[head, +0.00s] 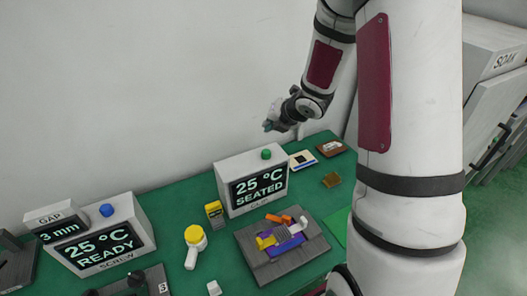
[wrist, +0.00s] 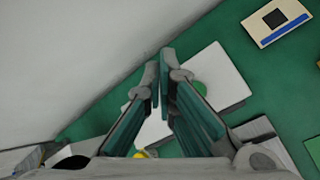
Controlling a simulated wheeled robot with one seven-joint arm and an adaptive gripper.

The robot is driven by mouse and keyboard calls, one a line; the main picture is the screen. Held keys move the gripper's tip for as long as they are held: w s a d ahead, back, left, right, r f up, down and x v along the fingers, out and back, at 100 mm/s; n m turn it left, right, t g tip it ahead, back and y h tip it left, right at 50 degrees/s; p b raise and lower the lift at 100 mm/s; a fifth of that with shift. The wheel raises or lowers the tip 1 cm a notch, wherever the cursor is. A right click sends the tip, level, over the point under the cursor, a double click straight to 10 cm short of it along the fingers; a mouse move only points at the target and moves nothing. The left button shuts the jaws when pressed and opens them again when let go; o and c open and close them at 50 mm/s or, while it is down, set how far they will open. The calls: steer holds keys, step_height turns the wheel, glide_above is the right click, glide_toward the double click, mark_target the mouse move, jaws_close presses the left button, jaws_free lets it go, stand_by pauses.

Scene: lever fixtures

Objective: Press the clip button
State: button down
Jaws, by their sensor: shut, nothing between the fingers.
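The clip box (head: 223,178) is a white box on the green table, its black screen reading "25 °C SEATED"; the label below is faint. A green button (head: 266,154) sits on its top. In the wrist view the box top (wrist: 222,78) lies below my fingers, and the green button (wrist: 201,88) shows beside the right finger, partly hidden by it. My gripper (head: 268,125) is above and behind the box in the head view, apart from the button. In the wrist view my gripper (wrist: 159,72) is shut and empty, its fingertips left of the button.
A screw box (head: 130,212) with a blue button (head: 106,209) stands left. A grey fixture (head: 262,272) with purple, yellow and orange parts lies in front. A yellow-topped white object (head: 194,237) and a small yellow device (head: 214,213) stand between. The wall (head: 130,80) is close behind.

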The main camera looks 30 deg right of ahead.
mark_target(269, 151)
steer(key=shift+f+b, duration=2.05)
steer(key=shift+f, duration=1.2)
steer(key=shift+f+b, duration=0.3)
steer(key=shift+f, duration=0.1)
steer(key=shift+f+b, duration=0.45)
steer(key=shift+f, duration=0.1)
steer(key=shift+r, duration=0.1)
steer(key=shift+r+p, duration=0.75)
steer(key=shift+r, duration=0.15)
steer(key=shift+r, duration=0.1)
step_height(269, 151, up, 4)
steer(key=p, duration=0.3)
steer(key=shift+s+r+p, duration=0.1)
steer(key=shift+r+p, duration=0.15)
steer(key=shift+p, duration=0.05)
steer(key=shift+r, duration=0.15)
